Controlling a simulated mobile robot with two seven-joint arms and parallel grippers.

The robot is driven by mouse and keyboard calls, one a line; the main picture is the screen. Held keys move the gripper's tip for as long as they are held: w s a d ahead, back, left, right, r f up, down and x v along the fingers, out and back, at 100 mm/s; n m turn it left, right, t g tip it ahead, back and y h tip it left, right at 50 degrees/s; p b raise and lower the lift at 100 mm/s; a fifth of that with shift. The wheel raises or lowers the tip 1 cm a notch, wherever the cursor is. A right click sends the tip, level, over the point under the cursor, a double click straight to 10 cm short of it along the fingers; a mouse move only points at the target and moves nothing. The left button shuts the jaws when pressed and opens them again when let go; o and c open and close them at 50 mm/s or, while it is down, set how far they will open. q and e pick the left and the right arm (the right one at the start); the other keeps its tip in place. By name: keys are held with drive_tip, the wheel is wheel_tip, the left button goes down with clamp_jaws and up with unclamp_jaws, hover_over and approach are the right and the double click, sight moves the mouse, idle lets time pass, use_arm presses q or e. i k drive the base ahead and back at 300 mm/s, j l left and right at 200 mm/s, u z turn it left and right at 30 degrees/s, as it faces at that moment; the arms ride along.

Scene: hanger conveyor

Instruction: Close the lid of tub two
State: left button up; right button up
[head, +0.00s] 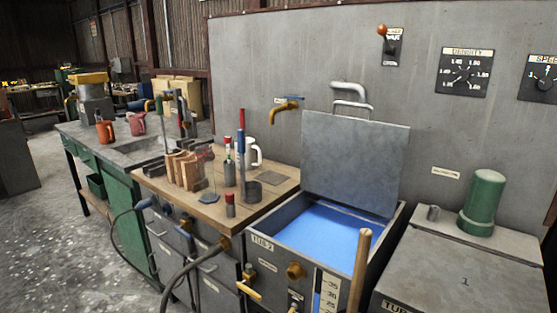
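Tub two (260,257) is a grey metal tub labelled TUB-2, in the lower middle of the head view, with blue liquid (325,235) inside. Its flat grey lid (353,158) stands raised, nearly upright, at the back of the tub. A light metal handle (352,107) shows at the lid's top edge, in front of the grey wall panel. Neither of my grippers is in view.
A wooden-topped bench (208,212) with bottles, a white jug and wooden blocks stands left of the tub. A closed grey box (465,275) with a green cylinder (483,203) stands right. A wooden shaft (359,268) rises before the tub. A yellow tap (284,110) projects from the wall.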

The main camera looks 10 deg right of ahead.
sight(354, 162)
drive_tip(key=i+j+z, duration=0.1)
drive_tip(key=z, duration=0.5)
drive_tip(key=i+j+z, duration=0.1)
drive_tip(key=j+z, duration=0.35)
drive_tip(key=j, duration=0.25)
drive_tip(key=j+z, duration=0.1)
drive_tip(key=j, duration=0.3)
drive_tip(key=i+j, duration=0.1)
drive_tip(key=j, duration=0.3)
drive_tip(key=z, duration=0.05)
